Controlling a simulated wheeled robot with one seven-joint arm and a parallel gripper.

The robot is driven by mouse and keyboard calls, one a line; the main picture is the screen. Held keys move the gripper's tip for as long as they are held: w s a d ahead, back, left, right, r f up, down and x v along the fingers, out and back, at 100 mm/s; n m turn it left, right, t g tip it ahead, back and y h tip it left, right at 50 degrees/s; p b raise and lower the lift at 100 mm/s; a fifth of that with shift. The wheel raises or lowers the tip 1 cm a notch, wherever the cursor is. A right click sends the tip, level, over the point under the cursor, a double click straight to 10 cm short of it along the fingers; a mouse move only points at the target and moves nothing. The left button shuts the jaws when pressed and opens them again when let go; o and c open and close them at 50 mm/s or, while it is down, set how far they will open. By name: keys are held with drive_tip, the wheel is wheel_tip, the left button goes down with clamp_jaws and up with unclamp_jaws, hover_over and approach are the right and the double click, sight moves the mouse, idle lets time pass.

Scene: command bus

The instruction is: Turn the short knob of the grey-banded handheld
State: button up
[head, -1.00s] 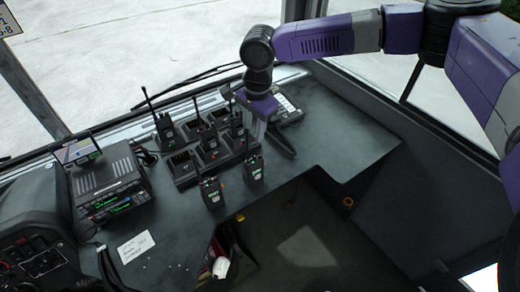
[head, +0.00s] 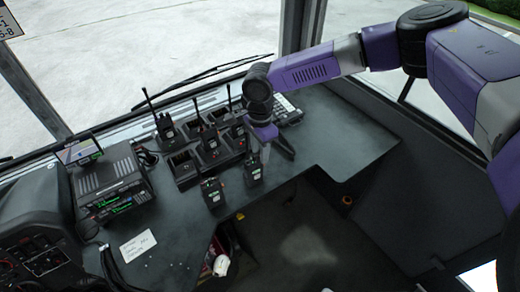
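Several black handhelds with antennas are in view. One stands upright at the left of the charger (head: 166,128), and others stand in the charger's slots, such as the handheld at its right rear (head: 236,126). I cannot tell which one has the grey band, and the knobs are too small to make out. My gripper (head: 278,156) is just right of the charger, above and behind the right front handheld. Its fingers look apart, with nothing seen between them.
A multi-slot charger base (head: 185,175) sits mid-counter. A keypad unit (head: 288,110) is behind my gripper. A radio set (head: 112,190) with a screen on top stands left, with a white note (head: 137,246) in front. The counter right of my gripper is clear.

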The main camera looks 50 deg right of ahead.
clamp_jaws()
drive_tip(key=shift+a+r+n+p, duration=0.1)
drive_tip(key=shift+n+p, duration=0.3)
drive_tip(key=shift+p, duration=0.05)
drive_tip(key=shift+n, duration=0.3)
unclamp_jaws()
